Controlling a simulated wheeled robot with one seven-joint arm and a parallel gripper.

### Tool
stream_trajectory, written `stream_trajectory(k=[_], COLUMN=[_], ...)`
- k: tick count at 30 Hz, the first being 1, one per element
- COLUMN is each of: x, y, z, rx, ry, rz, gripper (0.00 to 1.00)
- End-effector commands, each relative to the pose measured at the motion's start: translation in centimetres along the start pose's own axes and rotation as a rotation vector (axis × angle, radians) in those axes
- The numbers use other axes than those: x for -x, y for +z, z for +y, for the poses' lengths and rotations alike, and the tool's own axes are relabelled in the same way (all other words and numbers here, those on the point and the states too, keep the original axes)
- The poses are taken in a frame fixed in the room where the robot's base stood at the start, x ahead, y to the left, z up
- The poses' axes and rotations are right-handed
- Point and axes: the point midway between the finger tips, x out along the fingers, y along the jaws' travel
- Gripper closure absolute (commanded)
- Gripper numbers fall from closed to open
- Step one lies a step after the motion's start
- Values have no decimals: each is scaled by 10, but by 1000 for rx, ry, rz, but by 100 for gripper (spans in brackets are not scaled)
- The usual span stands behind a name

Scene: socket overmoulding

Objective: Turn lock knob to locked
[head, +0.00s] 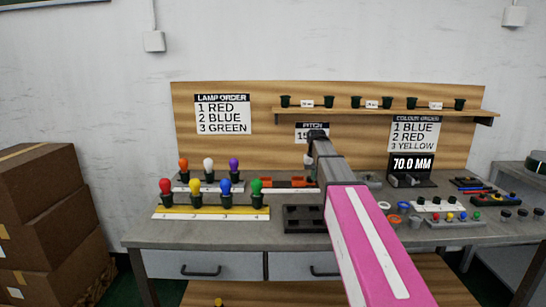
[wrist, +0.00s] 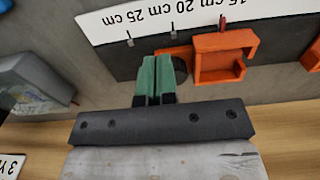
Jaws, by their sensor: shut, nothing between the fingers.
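My gripper (wrist: 158,80) shows in the wrist view with its green fingers shut together and nothing between them. Its fingertips are at an orange part (wrist: 178,52) beside a larger orange bracket (wrist: 222,57); I cannot tell whether they touch. The bracket is on a dark rail with a white centimetre scale (wrist: 150,20) and a small red marker (wrist: 222,22). I cannot make out the lock knob or its setting; the fingers may hide it. In the head view the orange fixture (head: 290,182) lies on the bench, partly behind my pink arm, which hides the gripper.
Coloured lamps stand in holders on a yellow-edged strip (head: 210,213) at the bench's left front. A dark block (head: 303,219) is in front of the fixture. A display reading 70.0 MM (head: 411,164) stands to the right. A shelf (head: 385,112) with several sockets is above.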

Motion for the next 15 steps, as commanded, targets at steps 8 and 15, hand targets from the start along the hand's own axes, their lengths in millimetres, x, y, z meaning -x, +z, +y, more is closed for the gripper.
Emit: stream_trajectory(k=[8, 15], x=[-12, -12], y=[7, 7], z=[-14, -21], rx=[12, 15], ry=[-13, -12], rz=[-22, -22], gripper=[100, 100])
